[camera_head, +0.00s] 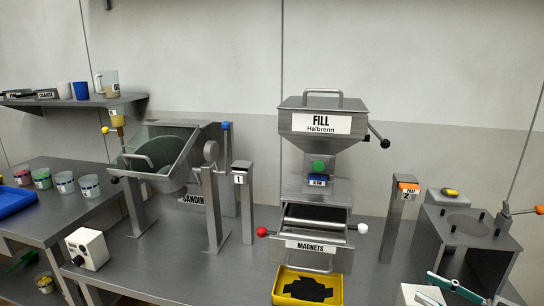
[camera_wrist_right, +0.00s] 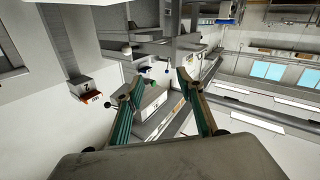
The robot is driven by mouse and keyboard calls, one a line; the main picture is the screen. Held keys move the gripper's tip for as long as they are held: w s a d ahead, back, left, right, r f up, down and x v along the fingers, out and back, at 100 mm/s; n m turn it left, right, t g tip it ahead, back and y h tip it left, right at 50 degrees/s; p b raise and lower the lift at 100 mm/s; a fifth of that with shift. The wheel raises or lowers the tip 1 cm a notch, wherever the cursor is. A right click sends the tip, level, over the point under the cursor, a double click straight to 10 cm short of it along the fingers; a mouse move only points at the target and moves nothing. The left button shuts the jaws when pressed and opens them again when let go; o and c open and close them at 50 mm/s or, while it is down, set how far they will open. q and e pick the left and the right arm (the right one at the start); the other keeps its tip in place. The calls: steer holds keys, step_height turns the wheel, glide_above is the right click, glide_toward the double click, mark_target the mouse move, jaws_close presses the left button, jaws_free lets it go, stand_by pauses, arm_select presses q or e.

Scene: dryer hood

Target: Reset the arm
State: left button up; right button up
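My right gripper (camera_head: 455,287) shows only in part at the lower right corner of the head view, with a teal finger in front of the grey box-shaped stand (camera_head: 470,225). In the right wrist view my right gripper (camera_wrist_right: 162,84) has its two teal-lined fingers spread wide apart, with nothing between them. The hopper labelled FILL (camera_head: 322,122) appears beyond, left of my gripper in the head view. My left gripper is not in view.
A yellow tray (camera_head: 279,290) with black pieces sits under the drawer labelled MAGNETS (camera_head: 310,246). A post marked 2 (camera_head: 397,222) with an orange top stands left of the box-shaped stand. A tilted grey bin (camera_head: 165,185) is on the left. The bench front centre-left is clear.

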steer(key=s+a+f+m+t+h, duration=0.1)
steer(key=s+a+f+m+h, duration=0.25)
steer(key=f, duration=0.55)
steer(key=s+a+f+m+h, duration=0.2)
steer(key=s+a+f+h, duration=0.15)
steer(key=f, duration=0.65)
steer(key=s+a+f+g+h, duration=0.2)
steer(key=s+a+f+g, duration=0.1)
steer(key=s+a+f, duration=0.7)
steer(key=shift+a+f+m, duration=0.15)
steer(key=shift+a+m, duration=0.15)
steer(key=shift+m, duration=0.15)
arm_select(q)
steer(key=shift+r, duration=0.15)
